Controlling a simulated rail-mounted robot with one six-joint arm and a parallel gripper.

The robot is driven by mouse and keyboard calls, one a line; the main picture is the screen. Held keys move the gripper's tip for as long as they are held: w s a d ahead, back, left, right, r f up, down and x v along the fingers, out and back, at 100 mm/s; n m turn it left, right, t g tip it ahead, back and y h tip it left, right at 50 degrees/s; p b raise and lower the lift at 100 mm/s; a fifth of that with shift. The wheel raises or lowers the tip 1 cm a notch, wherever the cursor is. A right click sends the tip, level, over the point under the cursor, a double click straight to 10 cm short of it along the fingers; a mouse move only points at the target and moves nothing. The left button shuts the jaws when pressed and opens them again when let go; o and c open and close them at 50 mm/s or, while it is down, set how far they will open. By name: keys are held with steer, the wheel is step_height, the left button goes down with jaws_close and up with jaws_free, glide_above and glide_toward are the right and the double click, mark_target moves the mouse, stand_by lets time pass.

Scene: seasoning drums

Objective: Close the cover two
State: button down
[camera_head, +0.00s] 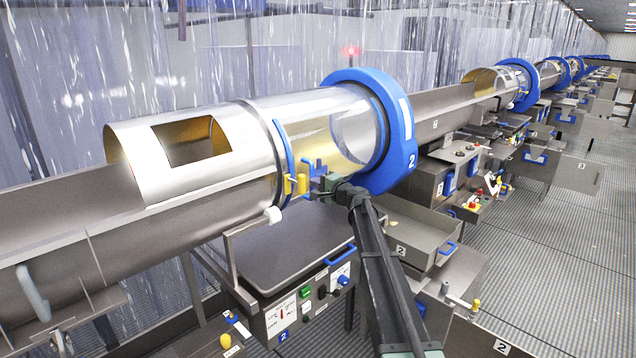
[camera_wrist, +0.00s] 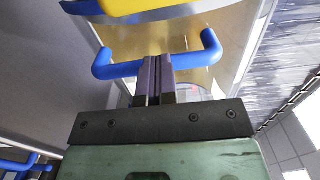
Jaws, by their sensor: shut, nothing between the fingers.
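Drum two has a steel cylinder (camera_head: 215,170) with a square cut-out and a blue end ring (camera_head: 399,135) marked 2. A clear curved cover (camera_head: 320,103) lies between them, with a gold inner surface showing through. I cannot tell how far the cover is turned. A blue bar handle (camera_wrist: 115,70) is on the cover side, below a yellow block (camera_wrist: 120,6); the yellow block also shows in the head view (camera_head: 296,184). My gripper (camera_head: 316,187) is shut and empty. In the wrist view its fingertips (camera_wrist: 154,62) overlap the handle's middle; contact is unclear.
Below the drum stands a control box (camera_head: 310,300) with buttons and a blue handle. More drums with blue rings (camera_head: 522,85) recede to the right.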

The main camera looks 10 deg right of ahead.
steer(key=s+a+v, duration=0.1)
steer(key=a+v, duration=0.1)
steer(key=v, duration=1.2)
steer(key=s+a+f+n+g+h+b, duration=0.2)
steer(key=s+f, duration=0.5)
steer(key=s, duration=0.6)
steer(key=s+a+f+n+g+h+b, duration=0.2)
steer(key=s+a+f+n+g+h, duration=0.2)
steer(key=s+a+f+g, duration=0.3)
steer(key=s+a+f+n+g+h+b, duration=0.2)
steer(key=s+a+f+n+g, duration=0.3)
steer(key=s, duration=1.3)
step_height(320, 180, down, 4)
steer(key=shift+s+f+n+g+h, duration=0.15)
steer(key=shift+s+n+g+h, duration=0.2)
steer(key=shift+g+h, duration=0.35)
